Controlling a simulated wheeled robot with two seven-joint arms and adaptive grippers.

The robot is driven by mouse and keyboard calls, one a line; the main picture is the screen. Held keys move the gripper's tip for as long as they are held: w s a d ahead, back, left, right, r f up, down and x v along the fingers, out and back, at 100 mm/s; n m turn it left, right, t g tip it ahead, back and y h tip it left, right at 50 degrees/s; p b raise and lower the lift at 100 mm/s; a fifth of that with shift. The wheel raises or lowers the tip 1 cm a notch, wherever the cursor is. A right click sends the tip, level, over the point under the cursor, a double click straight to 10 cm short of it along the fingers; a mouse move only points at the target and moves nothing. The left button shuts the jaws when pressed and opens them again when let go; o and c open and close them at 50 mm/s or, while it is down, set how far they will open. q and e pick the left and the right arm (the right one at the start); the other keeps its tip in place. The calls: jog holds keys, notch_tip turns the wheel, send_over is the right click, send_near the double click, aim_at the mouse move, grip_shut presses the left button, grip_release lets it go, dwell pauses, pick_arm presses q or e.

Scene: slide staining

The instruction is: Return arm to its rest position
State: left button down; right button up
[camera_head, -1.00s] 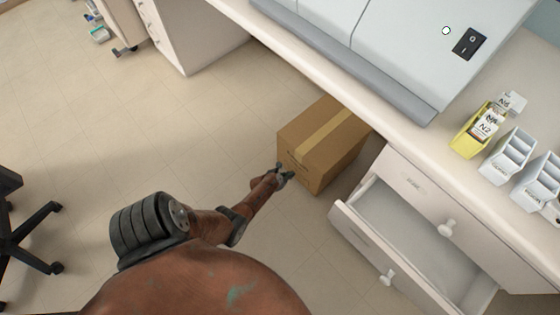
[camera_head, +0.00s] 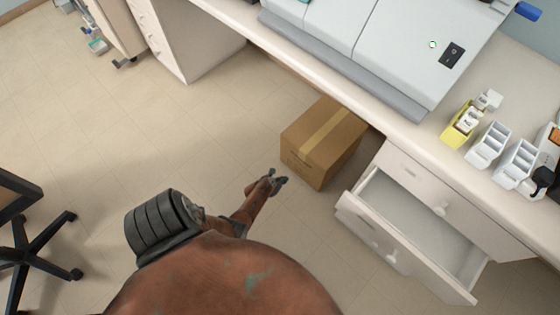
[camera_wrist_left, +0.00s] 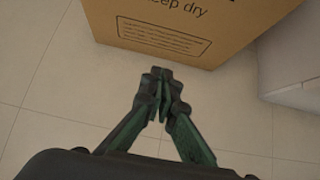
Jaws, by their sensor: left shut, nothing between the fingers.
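My left gripper (camera_head: 277,181) hangs low over the tiled floor in the head view, in front of a cardboard box. In the left wrist view its dark green fingers (camera_wrist_left: 161,95) meet at the tips with nothing between them. My left arm runs up from the bottom of the head view. My right gripper is not seen in either view.
The cardboard box (camera_head: 323,142) stands on the floor under the counter (camera_head: 404,128). A drawer (camera_head: 415,228) hangs open to its right. A yellow holder (camera_head: 458,134) and white racks (camera_head: 489,145) stand on the counter. A chair (camera_head: 30,235) is at left; floor between is clear.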

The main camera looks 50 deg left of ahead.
pick_arm(q)
jog(key=shift+s+r+p, duration=0.35)
jog(key=shift+s+r, duration=0.05)
jog(key=shift+s, duration=0.1)
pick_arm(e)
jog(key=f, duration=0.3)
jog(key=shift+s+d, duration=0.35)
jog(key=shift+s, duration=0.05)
